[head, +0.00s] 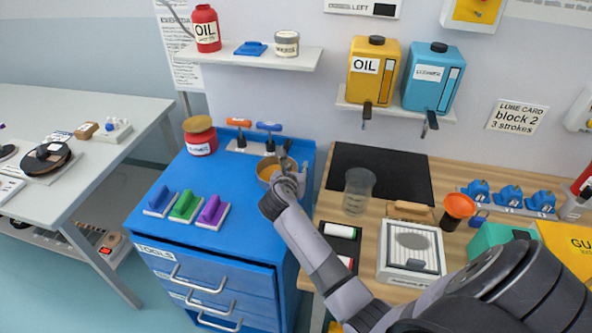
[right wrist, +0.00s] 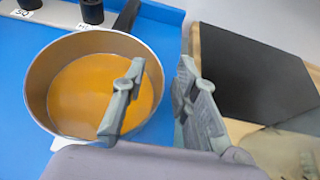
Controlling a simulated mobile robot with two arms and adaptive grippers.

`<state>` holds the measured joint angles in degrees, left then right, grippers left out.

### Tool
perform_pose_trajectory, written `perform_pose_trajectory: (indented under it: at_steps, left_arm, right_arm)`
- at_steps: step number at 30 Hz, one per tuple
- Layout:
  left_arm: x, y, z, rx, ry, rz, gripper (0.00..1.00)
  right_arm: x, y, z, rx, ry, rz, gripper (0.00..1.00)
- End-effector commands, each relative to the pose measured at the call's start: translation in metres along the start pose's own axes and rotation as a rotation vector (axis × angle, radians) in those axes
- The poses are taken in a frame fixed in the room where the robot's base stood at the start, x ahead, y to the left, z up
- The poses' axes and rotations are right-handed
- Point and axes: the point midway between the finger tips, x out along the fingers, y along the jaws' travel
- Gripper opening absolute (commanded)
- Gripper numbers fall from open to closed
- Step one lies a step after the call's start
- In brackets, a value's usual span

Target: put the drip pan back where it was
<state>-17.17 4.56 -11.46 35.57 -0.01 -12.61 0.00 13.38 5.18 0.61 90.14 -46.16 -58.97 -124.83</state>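The drip pan (head: 264,173) is a round, tan-rimmed pan on the blue tool cabinet top (head: 240,215), near its right side. In the right wrist view, the pan (right wrist: 38,85) holds orange liquid, and its dark handle points up and to the right. My right gripper (head: 284,166) is at the pan's right side. Its fingers (right wrist: 160,75) are spread, one over the pan's inside and one outside its right wall. A gap shows between fingers and wall, so it does not appear clamped. My left gripper is not in view.
A black mat (head: 400,165) lies on the wooden bench right of the cabinet, with a clear beaker (head: 358,192) at its front edge. Behind the pan stand orange and blue T-handled tools (head: 269,127). A red jar (head: 200,137) and coloured blocks (head: 186,206) stand left.

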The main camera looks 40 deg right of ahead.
Motion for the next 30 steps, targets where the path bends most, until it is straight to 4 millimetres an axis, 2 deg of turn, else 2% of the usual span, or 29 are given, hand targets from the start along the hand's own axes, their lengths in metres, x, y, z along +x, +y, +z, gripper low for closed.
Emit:
perform_pose_trajectory:
  at_steps: [4,7,21,25,30]
  left_arm:
    - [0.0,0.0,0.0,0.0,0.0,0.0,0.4]
    - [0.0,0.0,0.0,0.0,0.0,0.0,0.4]
    - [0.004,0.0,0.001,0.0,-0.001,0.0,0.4]
    - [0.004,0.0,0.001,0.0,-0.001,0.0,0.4]
    - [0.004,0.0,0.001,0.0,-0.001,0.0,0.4]
  right_arm:
    - [-0.001,0.0,0.001,0.001,0.0,0.0,0.27]
    - [-0.01,0.001,0.001,0.001,-0.001,0.001,0.27]
    - [-0.101,0.001,0.001,0.001,-0.001,0.003,0.27]
    - [-0.115,0.0,0.001,0.002,0.0,0.001,0.27]
    - [-0.121,0.0,0.001,0.001,0.0,0.0,0.27]
